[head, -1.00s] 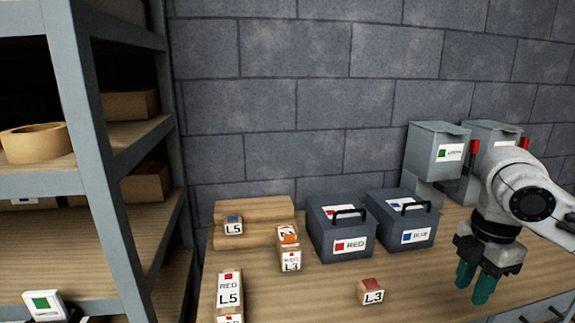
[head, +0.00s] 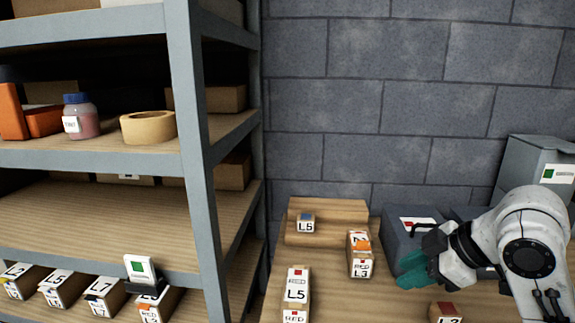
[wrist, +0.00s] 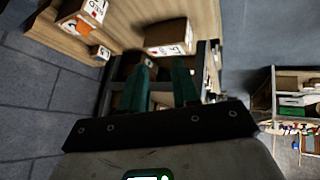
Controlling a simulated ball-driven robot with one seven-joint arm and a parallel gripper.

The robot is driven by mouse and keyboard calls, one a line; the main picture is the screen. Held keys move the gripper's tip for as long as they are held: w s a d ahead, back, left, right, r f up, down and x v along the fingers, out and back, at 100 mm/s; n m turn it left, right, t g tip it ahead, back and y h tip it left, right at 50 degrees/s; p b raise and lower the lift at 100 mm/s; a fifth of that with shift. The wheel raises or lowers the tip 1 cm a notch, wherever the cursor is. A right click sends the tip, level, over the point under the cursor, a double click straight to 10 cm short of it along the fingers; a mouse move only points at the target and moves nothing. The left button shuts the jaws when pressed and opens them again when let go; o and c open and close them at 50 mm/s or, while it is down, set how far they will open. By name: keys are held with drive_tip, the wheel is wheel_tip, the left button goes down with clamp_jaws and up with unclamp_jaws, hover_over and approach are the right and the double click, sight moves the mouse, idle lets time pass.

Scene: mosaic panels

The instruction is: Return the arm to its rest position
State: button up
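My gripper (head: 405,272) is raised at the right of the head view, its teal fingers pointing left in front of the dark grey RED bin (head: 400,222). In the wrist view its two fingers (wrist: 160,82) stand apart with nothing held between them. My white arm covers part of the bins behind it. The wrist view looks past the fingers at a labelled box (wrist: 168,36) and shelving farther off.
A metal shelf rack (head: 192,150) stands at the left, holding a tape roll (head: 148,128), a bottle (head: 80,115) and labelled boxes. On the bench are an L5 box (head: 296,285), an L3 box (head: 360,262) and a wooden step (head: 328,208) carrying a small L5 block (head: 306,223).

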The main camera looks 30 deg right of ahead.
drive_tip(key=s+a+f+m+g+y, duration=0.15)
drive_tip(key=a+f+m, duration=0.55)
drive_tip(key=a+f, duration=0.85)
drive_tip(key=s+d+f+m+g+h, duration=0.1)
drive_tip(key=s+f+g+h, duration=0.1)
drive_tip(key=s+f, duration=0.6)
drive_tip(key=s+d+f+m+g+h, duration=0.1)
drive_tip(key=s+d+f+g+h, duration=0.1)
drive_tip(key=s+f, duration=0.6)
drive_tip(key=s+g, duration=0.1)
drive_tip(key=s, duration=0.3)
drive_tip(key=shift+s+d, duration=0.15)
drive_tip(key=shift+s, duration=0.1)
